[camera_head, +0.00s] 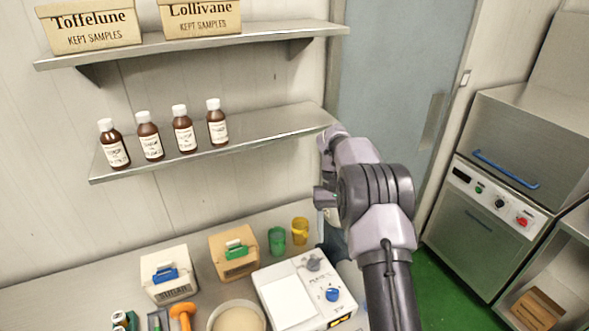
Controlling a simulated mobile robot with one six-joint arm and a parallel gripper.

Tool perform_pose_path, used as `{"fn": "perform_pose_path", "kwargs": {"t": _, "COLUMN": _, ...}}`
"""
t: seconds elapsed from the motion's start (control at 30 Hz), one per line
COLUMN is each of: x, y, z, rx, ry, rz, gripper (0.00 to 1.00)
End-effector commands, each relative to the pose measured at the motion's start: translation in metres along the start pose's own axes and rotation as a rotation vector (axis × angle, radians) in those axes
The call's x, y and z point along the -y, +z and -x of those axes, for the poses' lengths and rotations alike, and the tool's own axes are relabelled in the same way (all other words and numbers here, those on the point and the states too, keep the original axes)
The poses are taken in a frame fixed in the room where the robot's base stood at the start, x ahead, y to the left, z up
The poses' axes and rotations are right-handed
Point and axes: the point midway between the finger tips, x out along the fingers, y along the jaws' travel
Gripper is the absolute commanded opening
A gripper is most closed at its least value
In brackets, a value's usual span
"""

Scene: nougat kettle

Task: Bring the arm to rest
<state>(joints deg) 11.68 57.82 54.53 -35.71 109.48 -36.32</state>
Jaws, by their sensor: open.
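My arm rises from the bottom right and bends over in the middle of the head view. My gripper (325,197) is partly hidden behind my own arm links, to the right of the lower shelf's end and above the bench. It is open, and I see nothing held in it. Its fingertips are small and hard to make out. A pale and blue-grey shape behind the arm, just below the gripper, is mostly hidden and I cannot tell what it is.
Several brown bottles (183,135) stand on the lower shelf (255,131). The bench holds a scale (289,303), a green cup (277,240), a yellow cup (300,231), two lidded boxes and a bowl (238,306). A steel machine (490,222) stands right; green floor between is clear.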

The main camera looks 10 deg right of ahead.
Motion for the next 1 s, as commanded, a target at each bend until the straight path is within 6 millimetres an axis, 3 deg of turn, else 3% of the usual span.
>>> {"fn": "perform_pose_path", "kwargs": {"t": 0.07, "x": 0.005, "y": 0.005, "z": 0.006, "rx": -0.028, "ry": -0.002, "rz": 0.0, "gripper": 0.55}}
{"fn": "perform_pose_path", "kwargs": {"t": 0.17, "x": 0.021, "y": 0.03, "z": 0.023, "rx": -0.125, "ry": -0.011, "rz": 0.002, "gripper": 0.55}}
{"fn": "perform_pose_path", "kwargs": {"t": 0.27, "x": 0.042, "y": 0.078, "z": 0.033, "rx": -0.264, "ry": -0.039, "rz": -0.005, "gripper": 0.55}}
{"fn": "perform_pose_path", "kwargs": {"t": 0.33, "x": 0.056, "y": 0.118, "z": 0.028, "rx": -0.367, "ry": -0.07, "rz": -0.016, "gripper": 0.55}}
{"fn": "perform_pose_path", "kwargs": {"t": 0.43, "x": 0.073, "y": 0.178, "z": -0.002, "rx": -0.517, "ry": -0.133, "rz": -0.041, "gripper": 0.55}}
{"fn": "perform_pose_path", "kwargs": {"t": 0.5, "x": 0.082, "y": 0.215, "z": -0.034, "rx": -0.614, "ry": -0.187, "rz": -0.062, "gripper": 0.55}}
{"fn": "perform_pose_path", "kwargs": {"t": 0.6, "x": 0.088, "y": 0.25, "z": -0.083, "rx": -0.727, "ry": -0.261, "rz": -0.092, "gripper": 0.55}}
{"fn": "perform_pose_path", "kwargs": {"t": 0.7, "x": 0.091, "y": 0.269, "z": -0.118, "rx": -0.799, "ry": -0.317, "rz": -0.114, "gripper": 0.55}}
{"fn": "perform_pose_path", "kwargs": {"t": 0.77, "x": 0.092, "y": 0.274, "z": -0.13, "rx": -0.822, "ry": -0.338, "rz": -0.124, "gripper": 0.55}}
{"fn": "perform_pose_path", "kwargs": {"t": 1.0, "x": 0.092, "y": 0.279, "z": -0.134, "rx": -0.835, "ry": -0.351, "rz": -0.131, "gripper": 0.55}}
